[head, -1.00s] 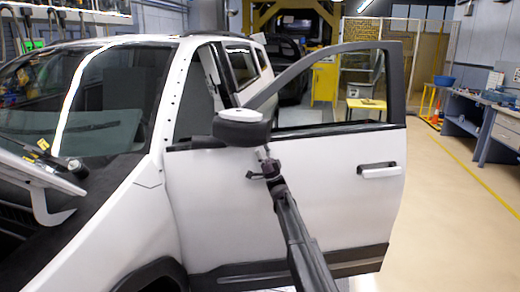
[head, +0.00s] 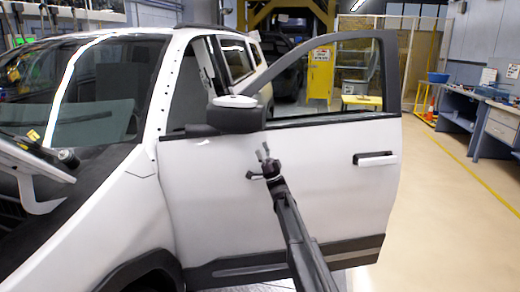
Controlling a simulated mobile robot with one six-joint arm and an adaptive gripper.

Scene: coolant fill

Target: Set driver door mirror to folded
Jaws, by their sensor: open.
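The driver door mirror (head: 236,118) has a dark housing with a white cap on top. It sits at the front lower corner of the window frame on the white door (head: 310,185). It appears to stick out from the door toward me, but its exact fold angle is hard to tell. My gripper (head: 264,150) is open and empty, in front of the door panel. Its fingers point up, a little below and right of the mirror, with a visible gap in the picture. The mirror's glass is not clearly visible.
The door stands swung open, with its outer handle (head: 375,158) to the right of my arm. The raised hood (head: 35,165) is at the left. Workbenches (head: 485,115) line the right wall. The floor right of the door is clear.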

